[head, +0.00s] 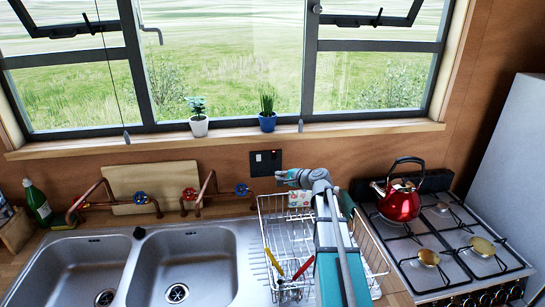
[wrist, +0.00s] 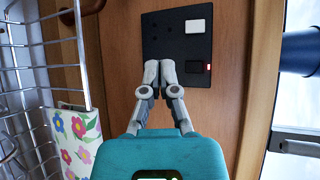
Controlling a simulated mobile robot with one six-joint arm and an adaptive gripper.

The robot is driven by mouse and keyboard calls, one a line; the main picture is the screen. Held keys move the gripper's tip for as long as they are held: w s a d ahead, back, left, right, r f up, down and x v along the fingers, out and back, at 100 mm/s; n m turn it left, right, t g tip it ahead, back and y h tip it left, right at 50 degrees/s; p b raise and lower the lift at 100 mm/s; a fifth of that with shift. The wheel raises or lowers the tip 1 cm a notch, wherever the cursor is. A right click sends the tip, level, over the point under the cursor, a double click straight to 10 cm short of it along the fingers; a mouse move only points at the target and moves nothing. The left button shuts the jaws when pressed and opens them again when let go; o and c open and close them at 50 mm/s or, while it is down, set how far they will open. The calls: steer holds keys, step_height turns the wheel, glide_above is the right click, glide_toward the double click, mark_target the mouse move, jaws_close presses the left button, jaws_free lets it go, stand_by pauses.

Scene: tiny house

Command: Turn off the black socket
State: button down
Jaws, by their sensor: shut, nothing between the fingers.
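The black socket (head: 265,163) is a flat plate on the wooden wall below the window. In the wrist view the socket (wrist: 172,48) shows dark plug holes, a white switch (wrist: 195,25), a black switch (wrist: 194,66) and a small red light (wrist: 209,67) beside the black switch. My gripper (wrist: 159,70) is shut and empty. Its fingertips overlap the lower edge of the plate in the wrist view, left of the black switch. In the head view my gripper (head: 281,177) is just below and right of the socket. I cannot tell if it touches.
A wire dish rack (head: 275,235) stands under my arm, with a floral item (wrist: 75,140) in it. A red kettle (head: 400,203) sits on the stove (head: 450,245) to the right. Taps (head: 190,193) and sinks (head: 185,262) are left. A blue plant pot (head: 267,123) is on the sill above.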

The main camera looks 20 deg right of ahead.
steer(key=p, duration=0.1)
glide_toward(269, 157)
steer(key=shift+s+a+f+x, duration=0.1)
steer(key=shift+x, duration=0.75)
steer(key=shift+s+a+f+x, duration=0.1)
steer(key=shift+x, duration=0.8)
steer(key=shift+s+a+f+x, duration=0.1)
steer(key=shift+x, duration=0.75)
steer(key=shift+w, duration=0.25)
steer(key=shift+w+d, duration=0.1)
steer(key=shift+w, duration=0.1)
steer(key=shift+w+r, duration=0.1)
steer(key=shift+w, duration=0.2)
steer(key=shift+s, duration=0.1)
stand_by(0.5)
steer(key=shift+s, duration=0.65)
steer(key=shift+s+a+f, duration=0.15)
steer(key=shift+s+a, duration=0.05)
steer(key=shift+s, duration=0.6)
steer(key=shift+s+a+f, duration=0.2)
steer(key=shift+s, duration=0.6)
steer(key=shift+s+a+f, duration=0.15)
steer(key=shift+s+a, duration=0.05)
steer(key=shift+s, duration=0.6)
